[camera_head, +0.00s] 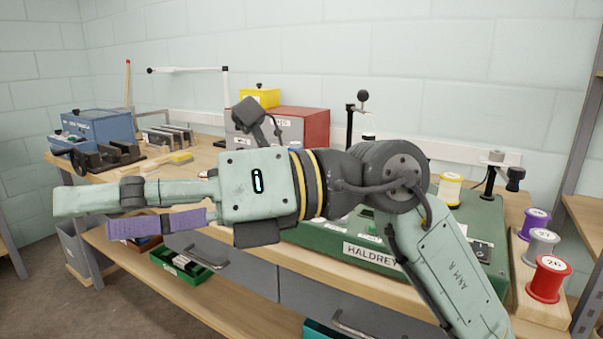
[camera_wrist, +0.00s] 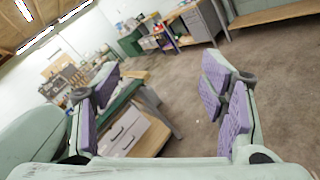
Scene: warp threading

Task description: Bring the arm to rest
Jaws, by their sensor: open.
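My gripper (camera_head: 108,214) is at the left end of my arm in the head view, in front of the bench. Its pale green body and a purple finger pad show there. In the wrist view my gripper (camera_wrist: 160,82) has its purple-padded fingers spread wide, with nothing between them. My arm rises from the lower right to a dark joint, then stretches left across the picture. It hides part of the green machine marked HALDREY (camera_head: 455,232) and the middle of the bench top.
The wooden bench (camera_head: 205,160) holds a blue box (camera_head: 98,126), a grey and red cabinet (camera_head: 303,128) and a lamp stand. Purple (camera_head: 535,223), grey (camera_head: 541,246) and red (camera_head: 548,279) spools stand at the right. The wrist view shows open floor (camera_wrist: 225,140).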

